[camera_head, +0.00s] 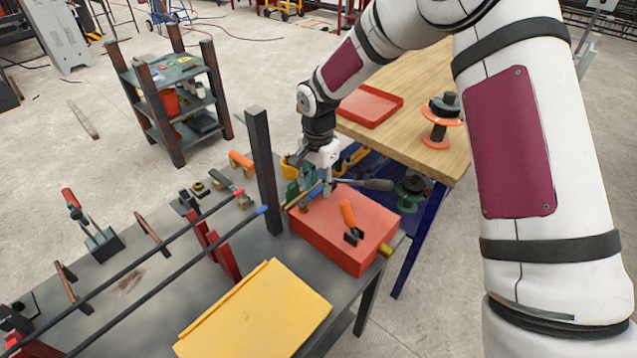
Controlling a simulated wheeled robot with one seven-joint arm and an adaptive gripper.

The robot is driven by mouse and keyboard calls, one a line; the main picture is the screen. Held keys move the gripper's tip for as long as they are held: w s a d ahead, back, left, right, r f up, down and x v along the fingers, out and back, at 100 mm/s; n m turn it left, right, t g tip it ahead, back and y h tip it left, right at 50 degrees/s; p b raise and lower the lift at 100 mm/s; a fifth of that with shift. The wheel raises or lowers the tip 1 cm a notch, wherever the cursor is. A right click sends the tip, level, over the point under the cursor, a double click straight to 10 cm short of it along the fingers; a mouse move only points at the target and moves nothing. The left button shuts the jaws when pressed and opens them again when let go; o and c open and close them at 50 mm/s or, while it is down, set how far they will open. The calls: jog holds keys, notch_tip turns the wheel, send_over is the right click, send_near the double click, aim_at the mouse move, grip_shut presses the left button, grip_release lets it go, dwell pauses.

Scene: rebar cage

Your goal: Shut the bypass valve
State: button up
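The red box (330,240) sits on the right end of the dark metal bench. On its top is a small dark fitting with an orange handle (348,212), which I take to be the bypass valve, though no label shows. The handle leans up and to the left. A brass-coloured fitting (385,250) sticks out of the box's right side. My gripper (305,192) points down at the box's back left corner, left of and apart from the orange handle. Its fingertips are hard to make out among nearby parts, so their opening and any contact are unclear.
A dark upright post (264,170) stands close left of my gripper. A grey-ended tool (372,184) lies behind the box. A yellow folder-like sheet (258,312) covers the bench front. Long bars, clamps and an orange-handled piece (241,160) occupy the left. A wooden table (405,135) stands behind.

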grip_shut()
dwell(0.3)
jog(key=s+m, duration=0.1)
jog(key=m, duration=0.1)
jog(key=d+m, duration=0.1)
jog(key=m, duration=0.1)
jog(key=shift+s+r+p, duration=0.1)
jog(key=shift+s+p, duration=0.25)
jog(key=shift+p, duration=0.05)
jog(key=m, duration=0.1)
jog(key=s+m+p, duration=0.1)
jog(key=m, duration=0.1)
jog(key=s+m, duration=0.1)
jog(key=shift+s+d+m, duration=0.1)
jog(key=shift+d+m, duration=0.2)
jog(key=m+p, duration=0.1)
jog(key=s+m+p, duration=0.1)
jog(key=m, duration=0.1)
jog(key=s+m+p, duration=0.1)
jog(key=m, duration=0.1)
jog(key=shift+s+a, duration=0.25)
jog(key=shift+s+a+m+p, duration=0.3)
jog(key=shift+s+m+p, duration=0.05)
jog(key=shift+m, duration=0.75)
jog(key=shift+s+a+m+p, duration=0.25)
jog(key=shift+s+m+p, duration=0.05)
jog(key=shift+m, duration=0.8)
grip_release()
